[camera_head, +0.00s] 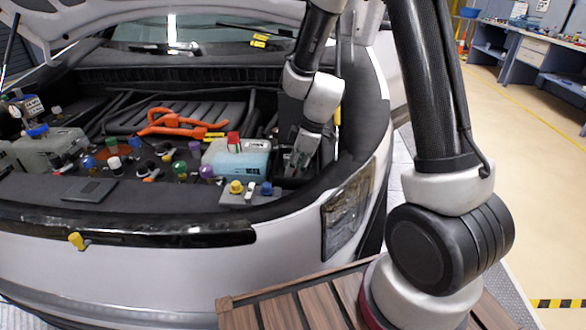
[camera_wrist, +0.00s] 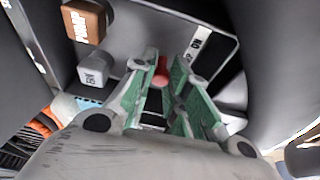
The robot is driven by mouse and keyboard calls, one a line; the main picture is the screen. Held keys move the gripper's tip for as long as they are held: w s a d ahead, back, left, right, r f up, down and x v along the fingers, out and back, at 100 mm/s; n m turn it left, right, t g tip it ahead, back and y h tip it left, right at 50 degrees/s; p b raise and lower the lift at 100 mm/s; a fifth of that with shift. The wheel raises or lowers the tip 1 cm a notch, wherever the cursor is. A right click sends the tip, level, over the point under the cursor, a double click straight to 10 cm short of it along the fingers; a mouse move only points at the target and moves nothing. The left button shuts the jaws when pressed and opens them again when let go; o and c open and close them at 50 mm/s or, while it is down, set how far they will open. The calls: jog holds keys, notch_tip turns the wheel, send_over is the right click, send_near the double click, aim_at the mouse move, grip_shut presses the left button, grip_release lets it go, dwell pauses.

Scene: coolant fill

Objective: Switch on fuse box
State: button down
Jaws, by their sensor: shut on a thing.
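In the wrist view, my gripper (camera_wrist: 165,62) has its green-padded fingers around a small red knob or handle (camera_wrist: 161,78). The knob sits against a grey panel (camera_wrist: 170,33), seemingly the fuse box. A white label strip (camera_wrist: 201,42) with dark marks is beside the fingertips; I cannot read it surely. The fingers hide most of the handle, so its switch position cannot be told. In the head view, my gripper (camera_head: 297,163) reaches down at the right side of the engine bay, and the fuse box is largely hidden there.
A brown relay-like block (camera_wrist: 84,22) and a grey block (camera_wrist: 95,66) stand close left of my fingers in the wrist view. In the head view, a light-blue tank (camera_head: 240,160) is left of my gripper, and the headlight (camera_head: 347,208) lies to the front right.

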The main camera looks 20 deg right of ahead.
jog(key=y, duration=0.1)
jog(key=d+t+y, duration=0.1)
jog(key=y, duration=0.2)
jog(key=shift+s+d+f+t, duration=0.2)
jog(key=shift+s+d+t, duration=0.1)
jog(key=shift+d+t, duration=0.1)
jog(key=shift+y, duration=0.3)
jog(key=c, duration=1.4)
grip_release()
jog(key=v, duration=1.2)
